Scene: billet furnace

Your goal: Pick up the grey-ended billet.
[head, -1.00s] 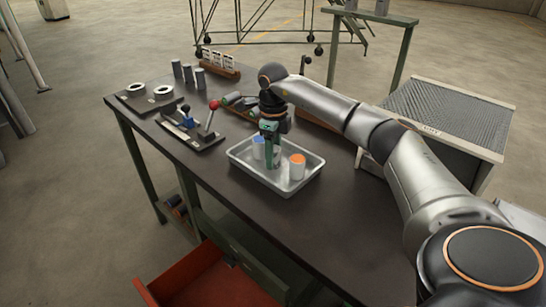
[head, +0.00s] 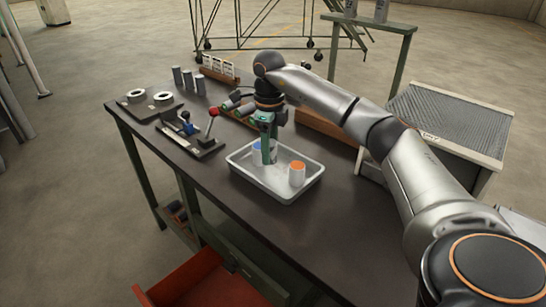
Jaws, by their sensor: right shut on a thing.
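The metal tray (head: 245,173) stands on the dark workbench. An orange-ended billet (head: 297,175) stands upright in its right part. A blue-ended billet (head: 257,154) is in its back left part, partly hidden by my gripper. My right gripper (head: 268,158) points down over the tray, beside the blue-ended billet. It is shut on a pale grey billet (head: 273,156), which I take to be the grey-ended one; the fingers hide most of it. I cannot tell whether this billet is clear of the tray floor. My left gripper is not in view.
A lever fixture with a red knob (head: 213,112) stands left of the tray. Three dark cylinders (head: 188,79) and a card rack (head: 219,70) are at the back. A red drawer (head: 205,280) hangs open at front. The front bench top is clear.

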